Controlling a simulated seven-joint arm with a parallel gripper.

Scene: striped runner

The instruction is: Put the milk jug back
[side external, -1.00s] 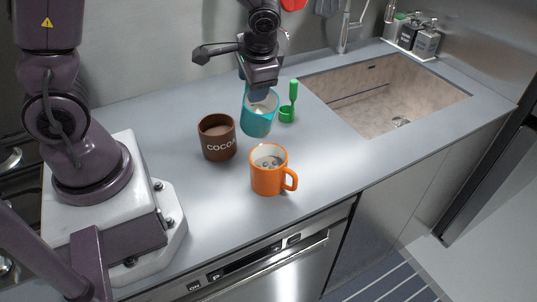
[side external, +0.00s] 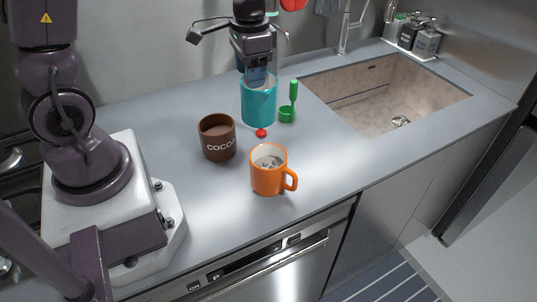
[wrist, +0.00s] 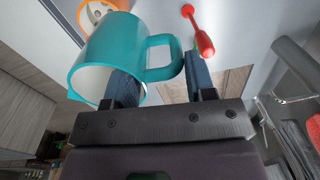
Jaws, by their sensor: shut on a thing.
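The milk jug (side external: 259,106) is teal with a pale inside and stands nearly upright behind the orange mug. My gripper (side external: 257,78) comes down on it from above and behind. In the wrist view my gripper (wrist: 162,72) is shut on the jug's handle, with the teal jug (wrist: 120,48) at the left and its handle between the fingers. The jug's underside is hidden, so I cannot tell for sure whether it touches the counter.
A brown COCOA mug (side external: 218,138) and an orange mug (side external: 268,170) stand in front.

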